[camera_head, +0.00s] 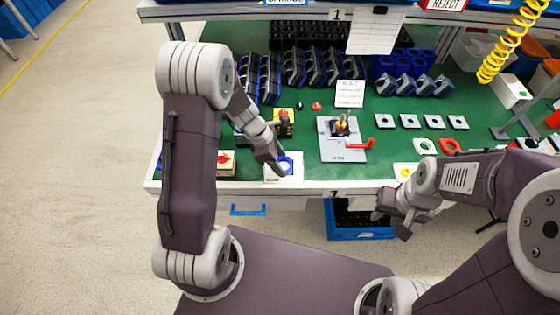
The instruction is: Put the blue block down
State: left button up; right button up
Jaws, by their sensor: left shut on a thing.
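The blue block (291,161) is near the front edge of the green bench top, over a white square plate (284,180). My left gripper (279,166) points down and is shut on the blue block. The fingers cover part of the block, so I cannot tell whether it touches the plate. My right gripper (390,220) hangs in front of the bench edge, over the blue bin, away from the block. Its fingers are too small and turned to tell open from shut.
A grey fixture (344,148) with a red handle (361,143) stands right of the block. A box with a red knob (224,160) lies to its left. Racks of dark blue parts (310,66) fill the back. A blue bin (355,233) stands below the bench.

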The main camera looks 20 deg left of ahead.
pick_arm(q)
jog(key=shift+f, duration=0.1)
jog(key=o, duration=1.5)
jog(key=shift+o, duration=0.2)
jog(key=shift+r, duration=0.3)
jog(key=p+v, duration=0.3)
jog(key=v, duration=0.8)
jog(key=s+m+y, duration=0.4)
jog(key=s+m, duration=0.8)
jog(key=m, duration=0.9)
